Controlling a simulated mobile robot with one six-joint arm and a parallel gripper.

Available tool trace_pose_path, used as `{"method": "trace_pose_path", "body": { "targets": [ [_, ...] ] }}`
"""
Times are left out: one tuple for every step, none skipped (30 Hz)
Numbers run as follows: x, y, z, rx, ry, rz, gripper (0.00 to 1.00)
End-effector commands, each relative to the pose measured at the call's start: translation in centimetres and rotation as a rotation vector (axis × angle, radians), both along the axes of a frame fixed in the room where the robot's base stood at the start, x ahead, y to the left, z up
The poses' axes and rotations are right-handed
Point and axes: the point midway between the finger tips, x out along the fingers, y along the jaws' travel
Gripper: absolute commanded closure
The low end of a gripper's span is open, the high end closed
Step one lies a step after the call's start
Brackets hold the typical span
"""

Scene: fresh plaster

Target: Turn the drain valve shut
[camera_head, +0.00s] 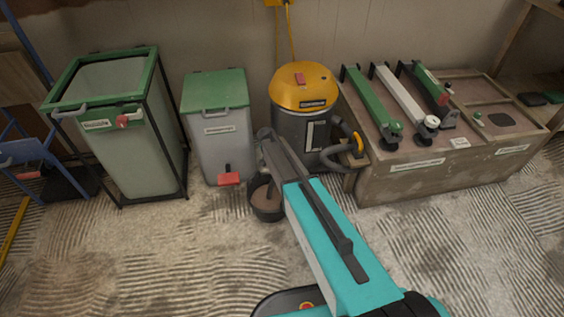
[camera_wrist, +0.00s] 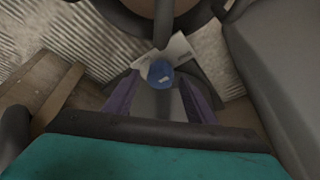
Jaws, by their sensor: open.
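In the wrist view, a round blue knob (camera_wrist: 160,74), apparently the drain valve's, shows between the two fingers of my gripper (camera_wrist: 160,88). The fingers are apart, one on each side of it, and I cannot tell whether they touch it. A white plate with dark marks lies behind the knob. A dark spout or stem (camera_wrist: 163,22) runs up from the knob toward a dark bucket. In the head view my arm hides the knob. The yellow-topped vacuum drum (camera_head: 300,88) stands behind my arm, and the dark bucket (camera_head: 268,205) stands on the floor at its left.
A grey bin with a green lid (camera_head: 216,130) and a red pedal-like part (camera_head: 228,179) stands left of the vacuum. A framed green bin (camera_head: 130,140) is farther left. A wooden bench (camera_head: 400,180) with several tools stands at right. The front floor is clear.

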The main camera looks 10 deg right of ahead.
Motion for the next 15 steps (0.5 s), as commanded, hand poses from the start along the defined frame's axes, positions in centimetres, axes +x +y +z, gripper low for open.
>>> {"method": "trace_pose_path", "body": {
  "targets": [
    [-0.2, 0.1, 0.6, 0.001, -0.001, 0.000, 0.50],
    [-0.2, 0.2, 0.8, 0.001, -0.001, 0.000, 0.50],
    [-0.4, 0.3, 1.3, 0.001, -0.001, 0.000, 0.50],
    [-0.5, 0.4, 1.6, 0.001, -0.001, 0.000, 0.50],
    [-0.6, 0.5, 2.0, 0.001, -0.001, 0.000, 0.50],
    [-0.8, 0.6, 2.5, 0.001, -0.001, 0.000, 0.50],
    [-0.9, 0.8, 2.9, 0.001, -0.001, 0.000, 0.50],
    [-1.0, 0.9, 3.3, 0.001, -0.001, 0.000, 0.50],
    [-1.2, 1.1, 3.9, 0.001, -0.001, 0.000, 0.50],
    [-1.3, 1.2, 4.3, 0.001, -0.001, 0.000, 0.50],
    [-1.5, 1.3, 4.8, 0.001, -0.001, 0.000, 0.50],
    [-1.6, 1.5, 5.4, 0.001, -0.001, 0.000, 0.50],
    [-1.7, 1.7, 5.9, 0.001, -0.001, 0.000, 0.50],
    [-1.9, 1.8, 6.3, 0.001, -0.001, 0.000, 0.50],
    [-2.0, 2.0, 6.9, 0.001, -0.001, 0.001, 0.50]
  ]
}}
